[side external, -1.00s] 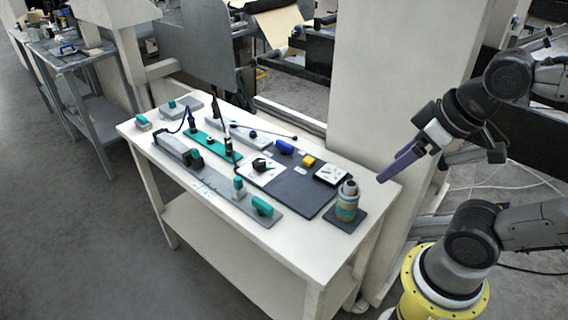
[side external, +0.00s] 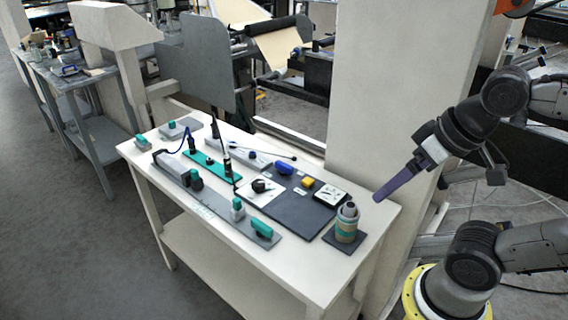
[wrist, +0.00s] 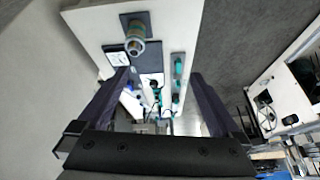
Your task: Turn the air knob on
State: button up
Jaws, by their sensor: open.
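A black knob (side external: 261,186) sits on a white plate on the dark panel (side external: 300,218) on the table. The plate's label is too small to read, so I cannot tell for sure that this is the air knob. A dark knob also shows between my fingers in the wrist view (wrist: 155,85). A round dial on a white square plate (side external: 331,194) lies at the panel's right end. My gripper (side external: 378,198) is open and empty, in the air near the table's right end, well apart from the knob. The wrist view shows its two purple fingers spread wide (wrist: 162,78).
A banded canister (side external: 347,224) stands on a dark base near the right corner. A blue part (side external: 284,167) and a yellow block (side external: 308,182) sit on the panel. A grey rail with teal parts (side external: 262,229) runs along the front. A pale column rises behind the table.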

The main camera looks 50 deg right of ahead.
jog(key=w+d+r+m, duration=0.2)
jog(key=w+r+m, duration=0.7)
jog(key=w+r, duration=0.5)
jog(key=m+g, duration=0.5)
jog(key=m, duration=0.2)
send_over(284, 164)
notch_tip(284, 164, down, 24)
jog(key=f, duration=0.1)
notch_tip(284, 164, down, 13)
jog(key=shift+r, duration=0.1)
